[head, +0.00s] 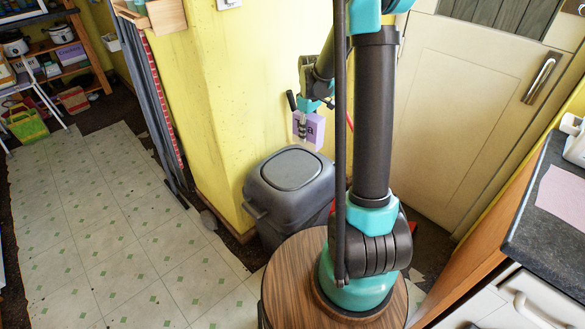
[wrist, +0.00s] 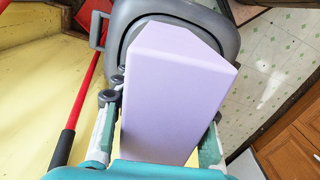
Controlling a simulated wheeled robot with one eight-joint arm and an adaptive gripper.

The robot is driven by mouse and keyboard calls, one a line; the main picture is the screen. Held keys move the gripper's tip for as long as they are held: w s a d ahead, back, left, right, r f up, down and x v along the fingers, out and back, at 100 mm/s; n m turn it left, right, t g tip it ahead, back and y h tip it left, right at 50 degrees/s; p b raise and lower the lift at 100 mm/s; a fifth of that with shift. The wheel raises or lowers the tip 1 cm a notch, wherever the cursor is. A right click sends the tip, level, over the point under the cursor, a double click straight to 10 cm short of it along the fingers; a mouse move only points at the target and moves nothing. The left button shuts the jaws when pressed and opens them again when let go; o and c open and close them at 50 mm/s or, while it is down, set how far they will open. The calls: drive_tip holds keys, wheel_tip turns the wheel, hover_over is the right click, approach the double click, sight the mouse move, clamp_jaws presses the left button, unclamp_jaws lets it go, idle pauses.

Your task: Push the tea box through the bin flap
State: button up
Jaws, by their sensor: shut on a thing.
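The tea box (head: 308,131) is lilac with the dark letters "Tea" on its side. My gripper (head: 303,112) is shut on it and holds it in the air, above the back right part of the bin in the head view. In the wrist view the tea box (wrist: 175,85) fills the middle between the fingers (wrist: 160,125), and its far end lies over the bin. The dark grey bin (head: 290,210) stands on the floor against the yellow wall, with a lighter grey flap (head: 291,169) in its lid. The flap looks closed in the head view; in the wrist view the box hides most of it.
A red handle with a black grip (wrist: 78,115) stands beside the bin in the wrist view. A cream door (head: 470,120) is behind my arm, and a dark worktop (head: 545,215) is at the right. The tiled floor (head: 105,225) at the left is mostly clear.

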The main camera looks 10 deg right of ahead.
drive_tip(key=n, duration=0.3)
drive_tip(key=shift+s+a+r+n, duration=0.3)
drive_tip(key=shift+s, duration=0.1)
drive_tip(key=n, duration=0.3)
drive_tip(key=s+n, duration=0.1)
drive_tip(key=n, duration=0.1)
drive_tip(key=shift+a+r, duration=0.35)
drive_tip(key=shift+a, duration=0.05)
wheel_tip(320, 180, down, 9)
drive_tip(key=s+a+n, duration=0.1)
drive_tip(key=n, duration=0.7)
drive_tip(key=shift+s, duration=0.35)
drive_tip(key=shift+a+f, duration=0.1)
drive_tip(key=shift+f, duration=0.05)
